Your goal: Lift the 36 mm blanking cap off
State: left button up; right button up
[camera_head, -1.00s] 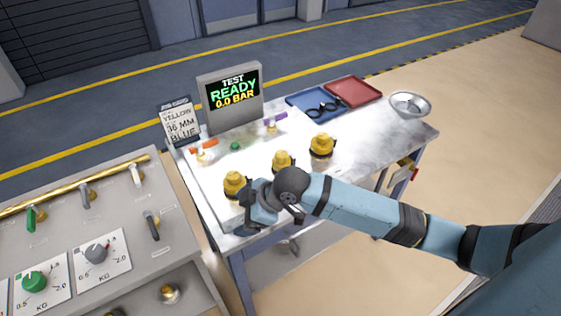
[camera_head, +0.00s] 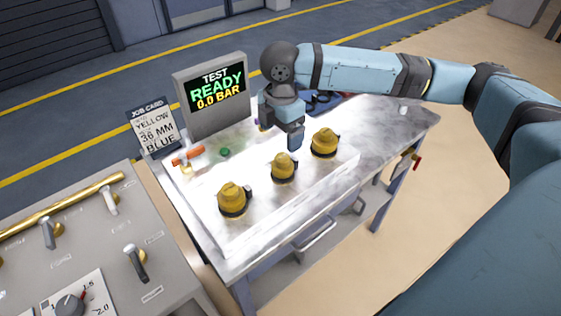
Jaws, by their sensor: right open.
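Three yellow caps with dark bases stand in a diagonal row on the pale plate of the bench: a front left cap (camera_head: 233,199), a middle cap (camera_head: 283,167) and a back right cap (camera_head: 325,143). No size mark is readable on them, so I cannot tell which is the 36 mm one. My right gripper (camera_head: 294,143) points down, open and empty as far as I see, just above or behind the middle cap in the picture. Its gap to that cap is hard to judge. My left gripper is not in view.
The test screen (camera_head: 214,90) reads READY, 0.0 BAR. The job card (camera_head: 155,130) reads YELLOW, 36 MM, BLUE. An orange-handled valve (camera_head: 187,155) and a green button (camera_head: 225,152) are behind the caps. A grey console (camera_head: 85,255) stands at left. My arm hides most of the trays.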

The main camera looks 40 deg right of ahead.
aim_at(283, 157)
notch_tip(283, 157, down, 5)
jog(key=shift+r, duration=0.2)
jog(key=f, duration=0.5)
jog(key=shift+s+d, duration=0.1)
jog(key=shift+s, duration=0.1)
jog(key=c, duration=1)
